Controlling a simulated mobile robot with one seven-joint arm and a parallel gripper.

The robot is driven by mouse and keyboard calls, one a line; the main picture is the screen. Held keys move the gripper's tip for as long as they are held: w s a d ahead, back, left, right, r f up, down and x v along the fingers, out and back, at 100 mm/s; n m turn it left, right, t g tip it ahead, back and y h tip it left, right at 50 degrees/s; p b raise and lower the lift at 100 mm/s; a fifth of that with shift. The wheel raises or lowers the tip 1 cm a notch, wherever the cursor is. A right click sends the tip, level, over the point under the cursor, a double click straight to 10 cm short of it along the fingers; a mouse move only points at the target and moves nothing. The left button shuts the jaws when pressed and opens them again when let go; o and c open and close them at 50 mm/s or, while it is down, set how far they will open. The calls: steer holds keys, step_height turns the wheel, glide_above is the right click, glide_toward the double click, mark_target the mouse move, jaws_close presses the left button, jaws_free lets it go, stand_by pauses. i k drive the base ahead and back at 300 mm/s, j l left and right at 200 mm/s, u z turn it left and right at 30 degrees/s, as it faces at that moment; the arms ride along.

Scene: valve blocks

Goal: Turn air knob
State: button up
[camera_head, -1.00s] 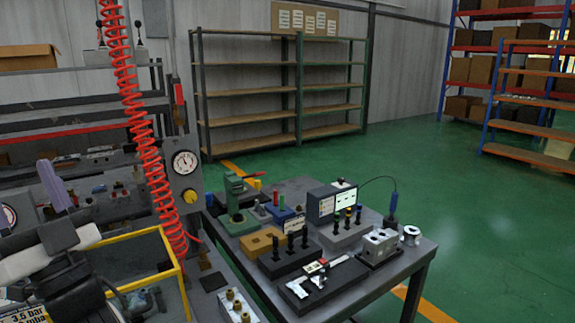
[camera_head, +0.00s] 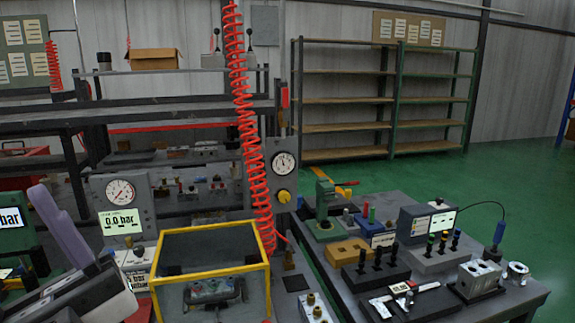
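The yellow air knob (camera_head: 283,196) sits on a grey upright panel (camera_head: 262,200), just below a round white pressure gauge (camera_head: 284,162). The red coiled hose hangs close to its left, and the knob is in clear view. A part of my arm with a purple finger-like piece, which seems to be my gripper (camera_head: 60,228), shows at the lower left. It is well to the left of the knob and apart from it. Its second fingertip cannot be made out, so its opening is unclear.
A red coiled hose (camera_head: 248,130) hangs left of the knob. A yellow-framed box (camera_head: 212,228) stands between my arm and the panel. A gauge unit reading 0.0 bar (camera_head: 122,208) is behind my arm. A table (camera_head: 520,299) with several blocks is at right.

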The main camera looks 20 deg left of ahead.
mark_target(138, 250)
steer(key=u, duration=1.4)
